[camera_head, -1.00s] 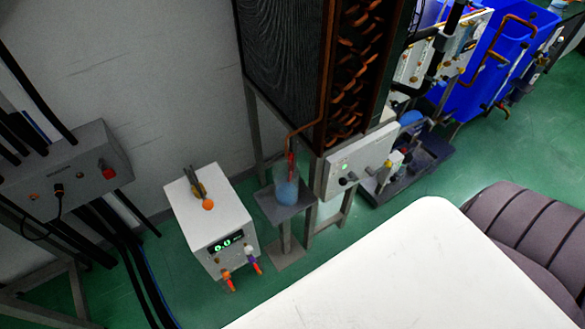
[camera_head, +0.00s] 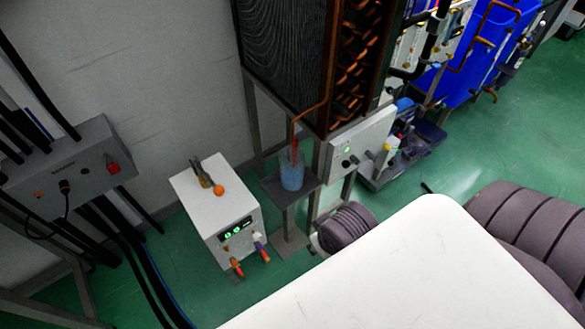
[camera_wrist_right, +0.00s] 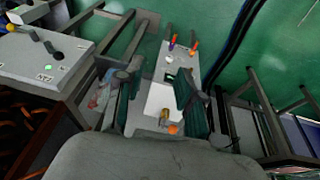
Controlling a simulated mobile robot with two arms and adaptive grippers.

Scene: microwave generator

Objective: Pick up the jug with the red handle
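The jug (camera_head: 291,176) is clear with blue content in its lower part and a red handle. It stands upright on a small dark stand (camera_head: 272,187) below the large cabinet. My right gripper (camera_wrist_right: 158,82) shows in the right wrist view, open, with its two dark fingers apart and nothing between them. In that view the jug (camera_wrist_right: 98,98) seems to be the clear, reddish shape left of the left finger, partly hidden. No gripper shows in the head view. My left gripper is out of view.
A white box (camera_head: 208,198) with a green display stands left of the stand. The cabinet (camera_head: 282,60) with copper pipes is above and behind the jug. A light control panel (camera_head: 362,146) is to its right. A grey box (camera_head: 68,166) is at far left.

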